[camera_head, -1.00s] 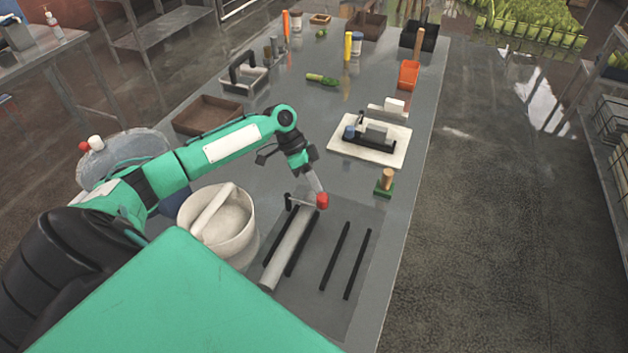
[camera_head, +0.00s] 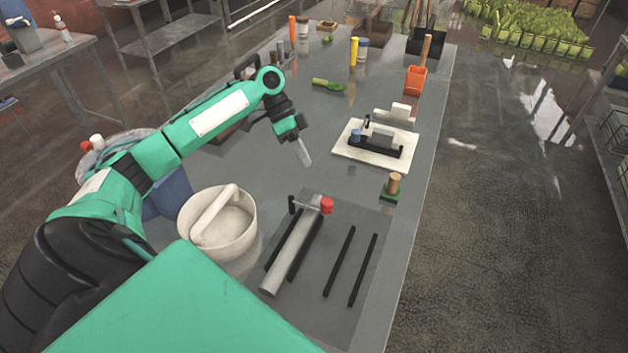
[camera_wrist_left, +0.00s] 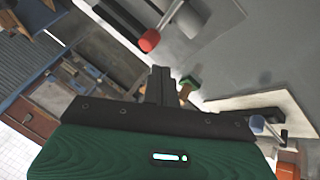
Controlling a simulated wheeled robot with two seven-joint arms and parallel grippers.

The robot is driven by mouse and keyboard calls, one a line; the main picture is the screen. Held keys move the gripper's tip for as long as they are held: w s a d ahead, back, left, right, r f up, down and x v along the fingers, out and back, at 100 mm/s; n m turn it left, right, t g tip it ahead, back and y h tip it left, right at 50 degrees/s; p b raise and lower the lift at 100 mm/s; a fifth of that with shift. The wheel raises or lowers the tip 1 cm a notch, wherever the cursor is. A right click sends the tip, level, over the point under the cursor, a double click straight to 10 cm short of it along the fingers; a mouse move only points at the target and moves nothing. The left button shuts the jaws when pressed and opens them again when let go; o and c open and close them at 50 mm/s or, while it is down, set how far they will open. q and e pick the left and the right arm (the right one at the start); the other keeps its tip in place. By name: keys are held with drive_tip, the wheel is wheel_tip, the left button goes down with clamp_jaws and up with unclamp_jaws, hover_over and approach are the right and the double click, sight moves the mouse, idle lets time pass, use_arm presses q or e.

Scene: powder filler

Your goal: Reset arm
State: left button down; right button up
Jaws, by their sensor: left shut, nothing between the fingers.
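My left gripper (camera_head: 304,152) is shut and empty. It hangs above the table, behind the grey tube and left of the white board. In the left wrist view its shut fingers (camera_wrist_left: 161,82) show dark at the middle. The red cap also shows in the left wrist view (camera_wrist_left: 149,40), apart from the fingers. My right gripper does not show.
A white bucket (camera_head: 221,236) stands left of the tube. A white board (camera_head: 346,153) with a black-and-grey device lies to the right of my gripper. A wooden-handled green block (camera_head: 390,190) stands near the right table edge. An orange scoop (camera_head: 415,82) is farther back.

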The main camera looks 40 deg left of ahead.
use_arm(q)
drive_tip(key=shift+b+v, duration=0.45)
drive_tip(key=shift+v, duration=1.85)
